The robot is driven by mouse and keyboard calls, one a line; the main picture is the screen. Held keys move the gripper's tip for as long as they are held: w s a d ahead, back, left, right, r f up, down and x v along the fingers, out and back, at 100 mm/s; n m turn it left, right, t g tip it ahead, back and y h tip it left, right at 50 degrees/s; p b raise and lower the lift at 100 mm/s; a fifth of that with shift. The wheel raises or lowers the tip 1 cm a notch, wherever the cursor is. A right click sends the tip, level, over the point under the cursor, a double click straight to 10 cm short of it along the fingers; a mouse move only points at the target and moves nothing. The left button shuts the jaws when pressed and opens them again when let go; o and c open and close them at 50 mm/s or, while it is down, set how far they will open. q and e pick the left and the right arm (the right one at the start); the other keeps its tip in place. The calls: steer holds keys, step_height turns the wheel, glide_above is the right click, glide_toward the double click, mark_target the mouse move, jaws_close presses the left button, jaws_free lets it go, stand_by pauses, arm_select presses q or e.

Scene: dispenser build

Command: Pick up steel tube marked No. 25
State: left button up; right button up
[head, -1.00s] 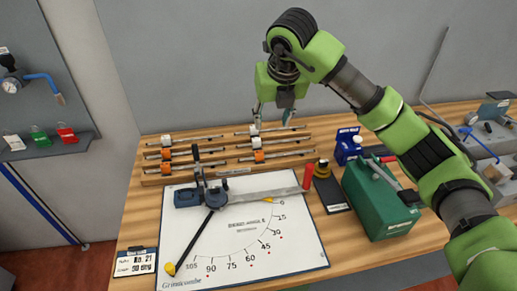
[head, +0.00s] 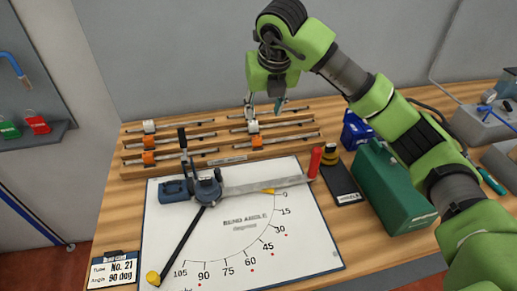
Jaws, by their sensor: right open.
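Several steel tubes lie in two columns on a stepped wooden rack (head: 310,148) at the back of the bench. They carry white or orange tags, such as a white tag (head: 148,126) at left and an orange tag (head: 257,141) at right. Their numbers are too small to read, so I cannot tell which is No. 25. My right gripper (head: 264,106) is open and empty, pointing down over the right column. Its fingers appear just above a white-tagged tube (head: 252,127) and partly cover the rear tubes; contact cannot be told. My left gripper is not in view.
A bending tool (head: 207,188) with a long handle stands on a white angle board (head: 300,230) before the rack. A clipboard card (head: 113,269) reads No. 21, 90 deg. A red cylinder (head: 315,162), dark pad (head: 342,190) and green box (head: 385,190) stand right.

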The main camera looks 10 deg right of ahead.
steer(key=f, duration=0.2)
steer(key=p, duration=0.3)
glide_above(257, 137)
steer(key=s, duration=0.3)
steer(key=f, duration=0.6)
steer(key=shift+w+d+f, duration=0.2)
steer(key=shift+w+f, duration=0.05)
steer(key=shift+f, duration=0.15)
steer(key=x, duration=0.1)
steer(key=p+x, duration=0.1)
steer(key=x, duration=0.2)
steer(key=shift+w+a+f+p, duration=0.1)
steer(key=shift+a+f+p, duration=0.1)
steer(key=shift+a+p, duration=0.1)
steer(key=shift+w+d+f, duration=0.1)
steer(key=shift+f, duration=0.1)
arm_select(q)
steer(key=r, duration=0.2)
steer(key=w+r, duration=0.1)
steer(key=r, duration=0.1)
arm_select(e)
steer(key=c, duration=1.1)
